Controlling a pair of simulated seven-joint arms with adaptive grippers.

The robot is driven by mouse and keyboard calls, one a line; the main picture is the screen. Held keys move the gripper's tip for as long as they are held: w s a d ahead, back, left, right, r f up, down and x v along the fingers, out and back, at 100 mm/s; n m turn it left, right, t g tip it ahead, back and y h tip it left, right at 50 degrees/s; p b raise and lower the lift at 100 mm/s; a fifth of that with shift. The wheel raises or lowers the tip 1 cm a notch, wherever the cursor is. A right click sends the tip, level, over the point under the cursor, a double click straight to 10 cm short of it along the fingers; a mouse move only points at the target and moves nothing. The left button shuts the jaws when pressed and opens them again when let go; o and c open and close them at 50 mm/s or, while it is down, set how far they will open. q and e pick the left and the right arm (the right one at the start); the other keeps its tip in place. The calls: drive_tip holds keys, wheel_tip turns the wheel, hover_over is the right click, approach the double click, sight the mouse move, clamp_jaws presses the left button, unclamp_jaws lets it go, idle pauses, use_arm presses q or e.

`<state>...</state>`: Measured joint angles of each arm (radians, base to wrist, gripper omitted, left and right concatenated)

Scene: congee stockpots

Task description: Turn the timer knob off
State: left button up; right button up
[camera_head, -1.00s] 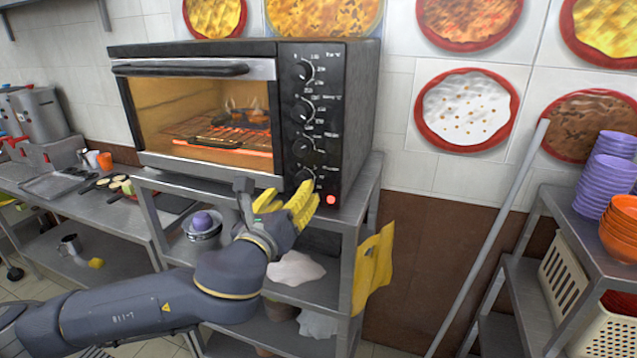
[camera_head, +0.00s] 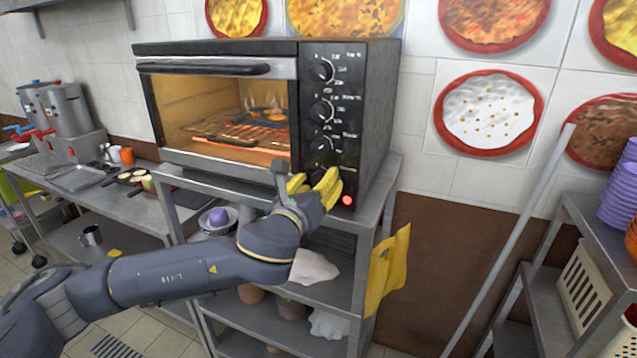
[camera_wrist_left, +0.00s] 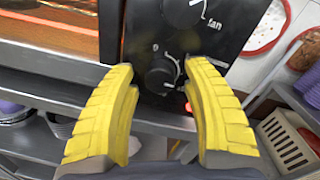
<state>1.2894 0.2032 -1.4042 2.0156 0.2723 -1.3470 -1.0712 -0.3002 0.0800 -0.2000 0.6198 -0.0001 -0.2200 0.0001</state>
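The black oven (camera_head: 374,110) has a column of knobs on its right panel: a top knob (camera_head: 321,70), one below it (camera_head: 321,110) and a third (camera_head: 321,146). The lowest knob (camera_wrist_left: 160,77) shows in the left wrist view, under the knob marked "fan" (camera_wrist_left: 182,10). I cannot read which knob is the timer. My left gripper (camera_head: 315,182) is open in front of the lowest knob and hides it in the head view. Its yellow fingers (camera_wrist_left: 160,70) are on either side of that knob; contact is unclear. My right gripper is not in view.
A red lamp (camera_head: 347,200) glows at the panel's lower right, and the oven inside glows orange with smoking food (camera_head: 262,117). The oven stands on a metal shelf rack (camera_head: 375,205). A yellow cloth (camera_head: 388,268) hangs at the rack's right side. A pole (camera_head: 510,235) leans further right.

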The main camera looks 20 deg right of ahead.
use_arm(q)
clamp_jaws()
drive_tip(key=shift+n, duration=0.3)
drive_tip(key=n, duration=0.4)
drive_tip(key=shift+f, duration=0.1)
drive_tip(key=n, duration=0.5)
drive_tip(key=shift+s+d+g, duration=0.1)
drive_tip(key=shift+g, duration=0.3)
drive_tip(key=n, duration=1)
drive_tip(key=shift+r+g+h, duration=0.25)
drive_tip(key=shift+g+h, duration=0.05)
drive_tip(key=shift+h, duration=0.1)
drive_tip(key=shift+r, duration=0.1)
drive_tip(key=shift+o, duration=0.7)
unclamp_jaws()
